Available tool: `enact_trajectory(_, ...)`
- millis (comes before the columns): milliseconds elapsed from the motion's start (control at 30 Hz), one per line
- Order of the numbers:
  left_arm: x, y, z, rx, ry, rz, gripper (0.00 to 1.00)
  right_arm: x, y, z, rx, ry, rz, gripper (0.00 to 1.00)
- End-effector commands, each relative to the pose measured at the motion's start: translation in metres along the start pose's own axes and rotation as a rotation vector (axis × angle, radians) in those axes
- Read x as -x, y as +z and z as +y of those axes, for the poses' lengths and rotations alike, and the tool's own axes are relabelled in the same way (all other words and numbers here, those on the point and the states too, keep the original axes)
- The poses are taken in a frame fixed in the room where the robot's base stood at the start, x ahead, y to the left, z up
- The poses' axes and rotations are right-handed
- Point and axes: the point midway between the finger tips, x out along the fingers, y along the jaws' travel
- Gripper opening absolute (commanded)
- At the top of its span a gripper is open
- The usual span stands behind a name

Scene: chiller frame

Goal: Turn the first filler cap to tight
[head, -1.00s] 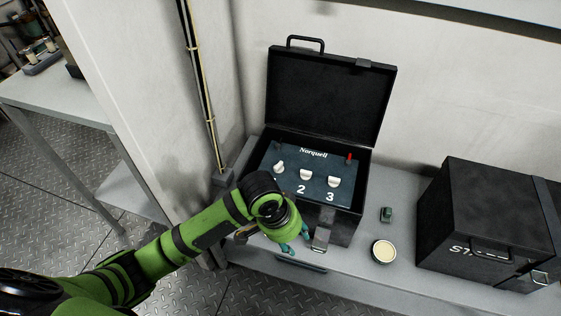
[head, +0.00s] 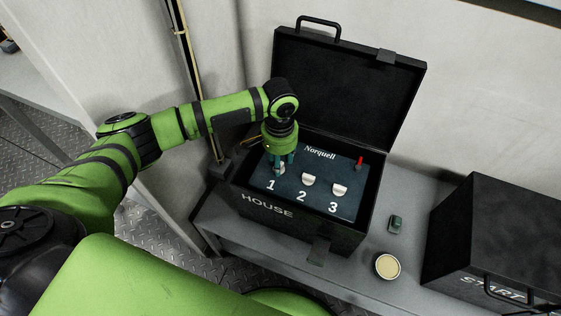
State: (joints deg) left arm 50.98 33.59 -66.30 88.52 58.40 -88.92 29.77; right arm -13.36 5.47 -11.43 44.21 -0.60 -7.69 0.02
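The open black battery-style box (head: 268,207) marked HOUSE stands on the grey bench with its lid raised. Its dark panel (head: 318,192) reads Norquell and carries three white caps numbered 1, 2 and 3. My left gripper (head: 282,167) points down from above at the first cap (head: 281,171), its teal fingers around or just over it. The fingers hide most of that cap, so its angle and any contact are unclear. The second cap (head: 308,180) and third cap (head: 340,190) are in plain view. My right gripper is not in view.
A red-tipped part (head: 360,162) stands at the panel's back right. On the bench (head: 350,258), right of the box, are a small green item (head: 396,223) and a round cream-topped tin (head: 387,266). A closed black START box (head: 490,235) stands farther right.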

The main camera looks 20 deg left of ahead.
Motion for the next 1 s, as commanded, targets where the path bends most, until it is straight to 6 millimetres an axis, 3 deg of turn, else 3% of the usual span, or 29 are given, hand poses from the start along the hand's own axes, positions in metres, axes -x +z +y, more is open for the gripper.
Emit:
enact_trajectory(167, -0.017, 0.000, 0.000, 0.000, -0.001, 0.000, 0.44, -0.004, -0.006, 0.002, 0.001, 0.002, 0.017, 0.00)
enact_trajectory(467, -0.018, 0.000, 0.000, -0.001, -0.001, 0.001, 0.44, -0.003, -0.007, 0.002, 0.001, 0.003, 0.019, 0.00)
enact_trajectory(567, -0.018, 0.000, 0.000, -0.001, -0.001, 0.001, 0.04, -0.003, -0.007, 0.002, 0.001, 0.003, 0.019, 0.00)
enact_trajectory(600, -0.018, 0.000, 0.000, -0.001, -0.001, 0.001, 0.00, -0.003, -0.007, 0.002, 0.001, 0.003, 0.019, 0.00)
enact_trajectory(1000, -0.017, 0.000, 0.000, -0.033, 0.000, 0.000, 0.00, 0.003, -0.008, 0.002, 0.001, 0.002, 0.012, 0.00)
